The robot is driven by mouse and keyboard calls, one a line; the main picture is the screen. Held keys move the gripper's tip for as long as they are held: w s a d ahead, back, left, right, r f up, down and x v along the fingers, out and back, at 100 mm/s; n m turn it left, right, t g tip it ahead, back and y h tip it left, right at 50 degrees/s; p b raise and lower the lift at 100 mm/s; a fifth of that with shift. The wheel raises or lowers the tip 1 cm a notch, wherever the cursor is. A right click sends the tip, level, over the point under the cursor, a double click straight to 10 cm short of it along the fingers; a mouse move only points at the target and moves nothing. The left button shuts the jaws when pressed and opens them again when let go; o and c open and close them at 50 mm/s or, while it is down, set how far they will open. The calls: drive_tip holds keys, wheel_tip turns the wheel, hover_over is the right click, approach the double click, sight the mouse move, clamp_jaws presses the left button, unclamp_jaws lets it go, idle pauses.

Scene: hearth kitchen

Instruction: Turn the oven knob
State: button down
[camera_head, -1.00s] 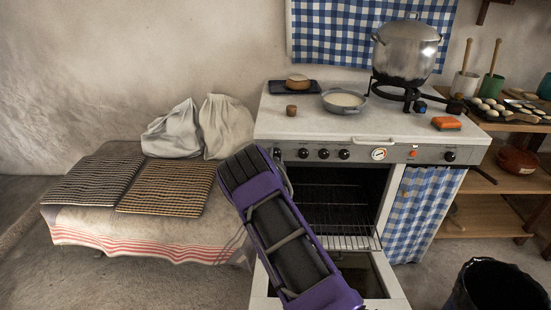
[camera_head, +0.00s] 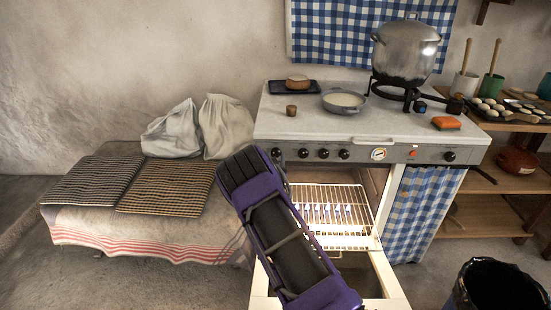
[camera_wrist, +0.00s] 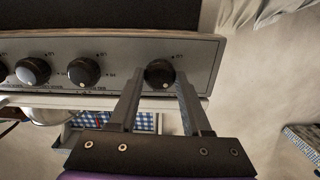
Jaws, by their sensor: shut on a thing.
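The oven knob (camera_wrist: 159,70) is a round black dial at the panel's end in the wrist view. My gripper (camera_wrist: 158,82) is shut on it, with one finger on each side. In the head view this knob (camera_head: 276,152) is the leftmost on the grey front panel (camera_head: 410,154), just beside my purple wrist, which hides the fingers. The oven (camera_head: 328,208) below has its door folded down. Its inside is brightly lit, with a wire rack and a row of small bluish-white shapes.
More knobs (camera_head: 323,153) and a dial (camera_head: 379,154) line the panel. A pot (camera_head: 406,50), a pan (camera_head: 344,101) and an orange block (camera_head: 446,123) sit on the stove top. The lowered door (camera_head: 395,285) juts out in front. A bench with mats (camera_head: 165,187) stands left; a black bin (camera_head: 495,290) stands right.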

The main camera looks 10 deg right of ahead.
drive_tip(key=n, duration=0.5)
drive_tip(key=shift+n, duration=0.3)
idle(0.4)
drive_tip(key=shift+c, duration=1.8)
unclamp_jaws()
drive_tip(key=s+a+p, duration=0.1)
drive_tip(key=s+a, duration=0.2)
drive_tip(key=s, duration=1.4)
drive_tip(key=shift+a+p, duration=0.2)
drive_tip(key=shift+p, duration=0.1)
